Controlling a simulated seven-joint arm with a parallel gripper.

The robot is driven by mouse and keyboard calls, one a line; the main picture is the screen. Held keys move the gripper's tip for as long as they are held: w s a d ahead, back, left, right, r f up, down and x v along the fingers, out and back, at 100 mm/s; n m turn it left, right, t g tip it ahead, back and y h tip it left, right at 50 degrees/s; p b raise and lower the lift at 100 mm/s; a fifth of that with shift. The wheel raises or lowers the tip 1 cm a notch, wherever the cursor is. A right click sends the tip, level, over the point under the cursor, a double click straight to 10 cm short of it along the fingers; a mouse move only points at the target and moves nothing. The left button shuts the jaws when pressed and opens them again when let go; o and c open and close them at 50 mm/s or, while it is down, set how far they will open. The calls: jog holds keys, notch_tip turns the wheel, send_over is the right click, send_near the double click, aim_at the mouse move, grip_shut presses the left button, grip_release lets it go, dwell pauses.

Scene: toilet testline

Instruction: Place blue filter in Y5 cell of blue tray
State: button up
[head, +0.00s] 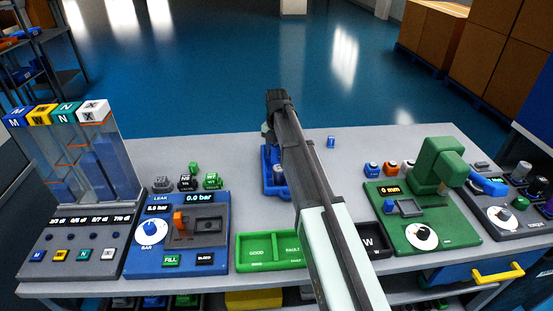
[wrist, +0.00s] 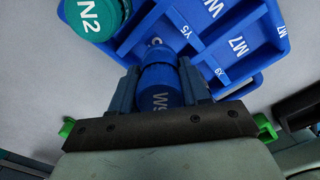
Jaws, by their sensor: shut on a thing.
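My gripper (wrist: 158,76) is shut on a blue filter (wrist: 157,92) with white lettering, held between the two fingers in the wrist view. A teal filter (wrist: 92,14) marked N2 is at the upper left, over or beside the tray. In the head view the tray (head: 284,191) is partly hidden behind my arm, and the fingers are not clearly visible.
A green two-part GOOD/FAULT tray (head: 270,266) stands in front. A blue leak tester (head: 140,262) is left, a green press (head: 440,165) right. Loose parts (head: 188,181) stand behind the tester.

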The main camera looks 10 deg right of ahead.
aim_at(277, 158)
jog(key=shift+f, duration=1.85)
jog(key=shift+f, duration=0.15)
jog(key=o, duration=0.8)
notch_tip(277, 158, up, 12)
jog(key=shift+r, duration=0.15)
